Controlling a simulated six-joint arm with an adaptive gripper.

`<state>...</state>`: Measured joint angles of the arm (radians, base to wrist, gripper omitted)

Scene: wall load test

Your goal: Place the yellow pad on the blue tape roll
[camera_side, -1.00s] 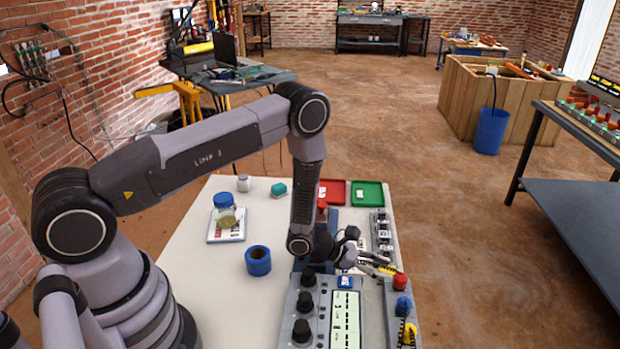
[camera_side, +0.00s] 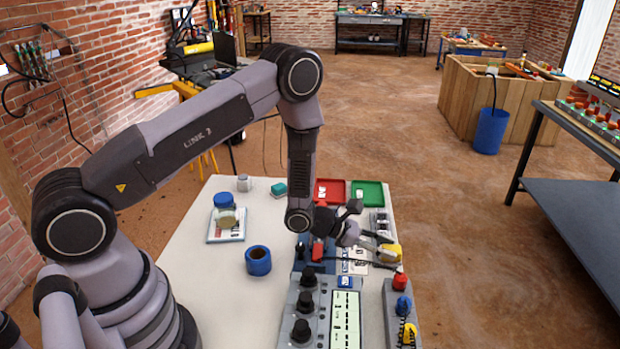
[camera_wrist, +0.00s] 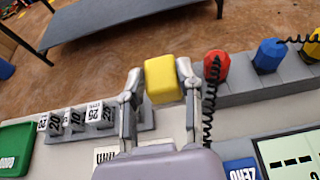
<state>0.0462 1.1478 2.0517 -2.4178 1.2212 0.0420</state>
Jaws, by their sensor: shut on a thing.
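The yellow pad (camera_side: 393,253) is a small rounded block held between the fingertips of my gripper (camera_side: 382,248) in the side view. In the wrist view the yellow pad (camera_wrist: 163,80) sits between the two fingers of my gripper (camera_wrist: 160,85), which is shut on it. It is raised above the right side of the table. The blue tape roll (camera_side: 258,260) stands on the table left of the grey panel, its open hole facing up, with nothing on it. It is out of sight in the wrist view.
Red (camera_side: 400,281) and blue (camera_side: 403,304) knobs stand on a grey rail near my gripper. A green tray (camera_side: 367,193) lies at the back. The white table (camera_side: 215,300) around the roll is clear.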

